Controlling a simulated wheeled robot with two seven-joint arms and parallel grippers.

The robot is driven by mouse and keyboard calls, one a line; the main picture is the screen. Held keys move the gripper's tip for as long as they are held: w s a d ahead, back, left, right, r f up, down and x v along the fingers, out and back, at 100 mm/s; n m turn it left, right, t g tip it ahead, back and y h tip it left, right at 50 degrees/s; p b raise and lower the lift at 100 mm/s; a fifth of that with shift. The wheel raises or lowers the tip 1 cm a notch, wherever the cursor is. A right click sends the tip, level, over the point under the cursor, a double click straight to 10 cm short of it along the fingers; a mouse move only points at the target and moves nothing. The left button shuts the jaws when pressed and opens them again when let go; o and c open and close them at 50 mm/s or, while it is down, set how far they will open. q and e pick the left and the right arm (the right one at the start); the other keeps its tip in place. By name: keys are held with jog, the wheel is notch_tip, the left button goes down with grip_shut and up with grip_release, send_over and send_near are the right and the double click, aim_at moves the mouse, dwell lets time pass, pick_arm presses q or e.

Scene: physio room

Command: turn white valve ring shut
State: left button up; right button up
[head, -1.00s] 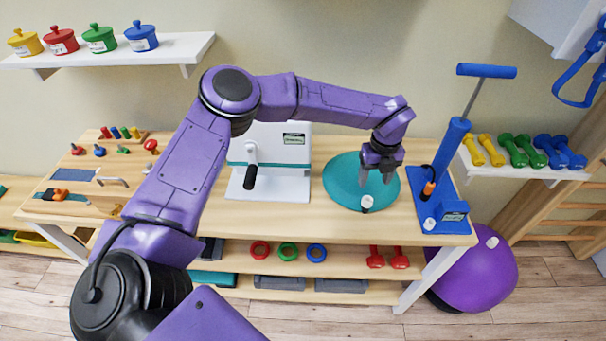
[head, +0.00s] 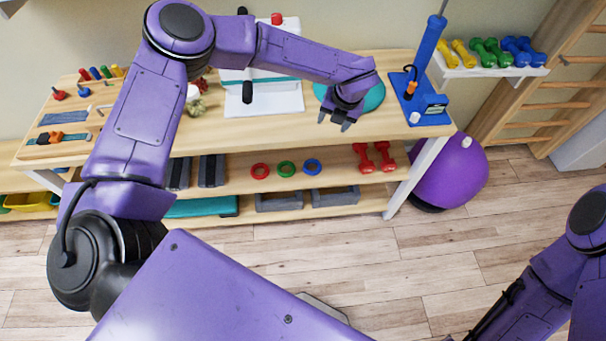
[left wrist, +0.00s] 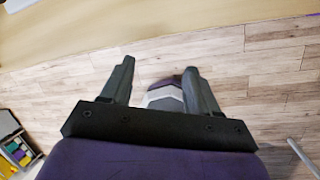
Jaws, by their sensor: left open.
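The teal round cushion (head: 375,97) lies on the bench top, partly hidden behind my left gripper (head: 334,121). The white valve ring at its front is not visible now; my gripper and wrist cover that part. My left gripper is open and empty, pointing down near the front edge of the bench. In the left wrist view its open fingers (left wrist: 158,68) are over the floor, with the bench edge beyond them. My right arm shows at the lower right of the head view, but its gripper is out of view.
A blue pump stand (head: 424,108) with a small white knob stands right of the cushion. A white device (head: 262,95) stands to the left. A purple ball (head: 450,175) is on the floor by the bench leg. Open floor (head: 300,255) lies in front.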

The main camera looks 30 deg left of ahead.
pick_arm(q)
jog(key=s+a+f+m+t+y+b, duration=0.1)
jog(key=s+f+m+t+b, duration=0.1)
jog(key=f+m, duration=0.5)
jog(key=s+a+f+m+t+y+b, duration=0.1)
jog(key=s+f+m+b, duration=0.4)
jog(key=f, duration=0.7)
jog(key=s+m, duration=0.2)
jog(key=m, duration=0.1)
jog(key=shift+s+f+m+t, duration=0.15)
jog(key=shift+f+m+t, duration=0.15)
jog(key=shift+f+t, duration=0.1)
jog(key=shift+a, duration=0.1)
